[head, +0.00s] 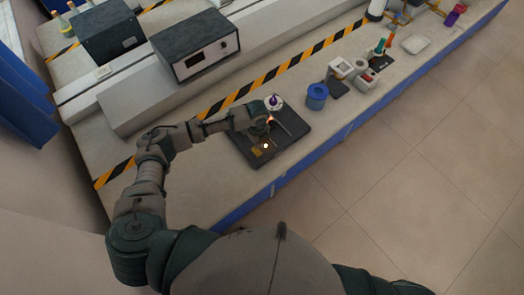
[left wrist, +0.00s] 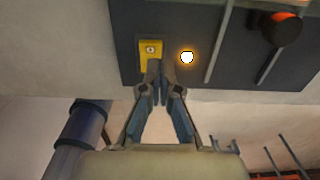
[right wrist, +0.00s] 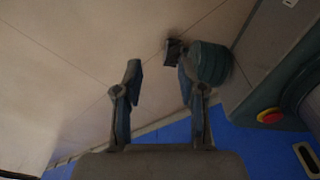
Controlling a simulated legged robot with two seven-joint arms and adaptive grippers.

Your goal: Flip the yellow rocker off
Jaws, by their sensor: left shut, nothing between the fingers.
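The yellow rocker (left wrist: 149,50) sits on a dark panel (left wrist: 210,70) in the left wrist view, with a small pale mark on its face. A glowing lamp (left wrist: 187,57) is just right of it. In the head view the rocker (head: 256,151) is tiny, on the panel (head: 284,142) near the bench's front edge. My left gripper (left wrist: 161,72) is shut and empty, its tips at the rocker's lower edge in the picture; I cannot tell whether they touch. The left gripper (head: 264,128) is over the panel in the head view. My right gripper (right wrist: 160,66) is open and empty, away from the panel.
A dark round knob (left wrist: 276,29) with an orange glow behind it is on the same panel. A blue cylinder (head: 317,96) stands beside the panel. A box with a display (head: 195,48) stands farther back. Bare floor (head: 420,180) lies in front of the bench.

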